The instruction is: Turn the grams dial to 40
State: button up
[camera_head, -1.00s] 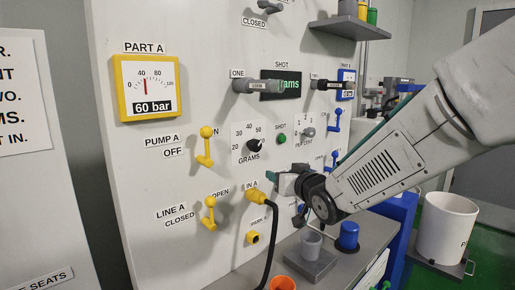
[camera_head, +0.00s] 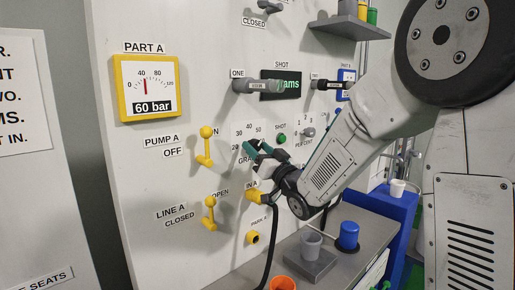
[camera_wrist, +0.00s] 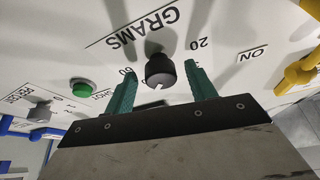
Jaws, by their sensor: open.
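The grams dial (camera_wrist: 160,70) is a dark round knob with a short white pointer mark, on the white panel. In the wrist view the scale appears upside down, with 20 to the right and 60 to the left; the middle numbers are hidden behind my gripper. The pointer mark faces the hidden middle part, so its exact reading cannot be told. My gripper (camera_wrist: 160,82) is open, its green fingers on either side of the knob, with gaps visible. In the head view my gripper (camera_head: 258,150) is in front of the dial and mostly covers it.
A green button (camera_head: 281,138) and the percent knob (camera_head: 308,132) are right of the dial. The yellow pump A lever (camera_head: 206,146) stands out to its left. A yellow plug (camera_head: 258,197) with a black cable is just below my gripper.

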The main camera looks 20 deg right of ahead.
jog(key=shift+w+a+r, duration=0.2)
jog(key=shift+w, duration=0.25)
jog(key=c, duration=1)
jog(key=shift+n, duration=0.3)
jog(key=n+y, duration=0.1)
jog(key=n, duration=0.1)
jog(key=n+g+y, duration=0.1)
jog(key=n, duration=0.1)
jog(key=shift+d+n+y, duration=0.15)
jog(key=shift+n+y, duration=0.15)
jog(key=shift+n, duration=0.1)
jog(key=n+g+y, duration=0.1)
jog(key=n, duration=0.2)
jog(key=n+g+y, duration=0.1)
jog(key=n+y, duration=0.1)
jog(key=n, duration=0.2)
jog(key=shift+g, duration=0.3)
jog(key=shift+n, duration=0.3)
jog(key=o, duration=1)
